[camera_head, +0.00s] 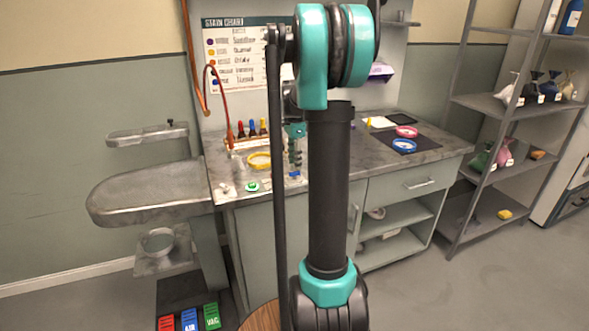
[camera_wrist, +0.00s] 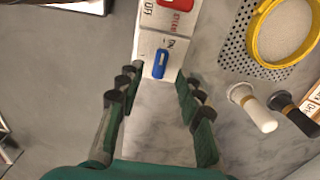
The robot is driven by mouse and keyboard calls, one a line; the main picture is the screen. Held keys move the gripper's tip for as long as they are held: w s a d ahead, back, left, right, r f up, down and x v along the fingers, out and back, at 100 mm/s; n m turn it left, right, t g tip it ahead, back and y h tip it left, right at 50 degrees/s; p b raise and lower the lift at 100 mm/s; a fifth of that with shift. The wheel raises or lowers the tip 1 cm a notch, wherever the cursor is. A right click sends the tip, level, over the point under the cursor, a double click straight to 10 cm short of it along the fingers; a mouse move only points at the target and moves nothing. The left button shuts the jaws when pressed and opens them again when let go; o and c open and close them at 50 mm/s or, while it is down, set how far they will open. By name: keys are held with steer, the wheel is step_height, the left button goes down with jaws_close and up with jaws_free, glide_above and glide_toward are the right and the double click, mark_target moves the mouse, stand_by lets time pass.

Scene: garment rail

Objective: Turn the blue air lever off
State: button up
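The blue lever (camera_wrist: 161,63) sits on a white labelled panel (camera_wrist: 150,45) at the top centre of the wrist view. It points roughly along the panel's length; its exact setting is hard to read. A small blue piece, seemingly this lever, shows at the counter's front in the head view (camera_head: 295,174). My gripper (camera_wrist: 158,78) is open and empty, with its fingertips on either side just below the lever. In the head view my gripper (camera_head: 295,155) hangs over the counter front, partly hidden by my arm.
A red lever (camera_wrist: 182,4) is beside the blue one. A yellow hoop (camera_wrist: 252,30), a white-capped brush-like tool (camera_wrist: 252,108) and a dark one (camera_wrist: 290,113) lie to the right. Red, blue "AIR" and green "VAC" pedals (camera_head: 189,320) are on the floor. The grey counter (camera_head: 330,165) has bare patches.

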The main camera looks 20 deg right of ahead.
mark_target(294, 175)
steer(key=shift+f, duration=1.7)
jaws_close()
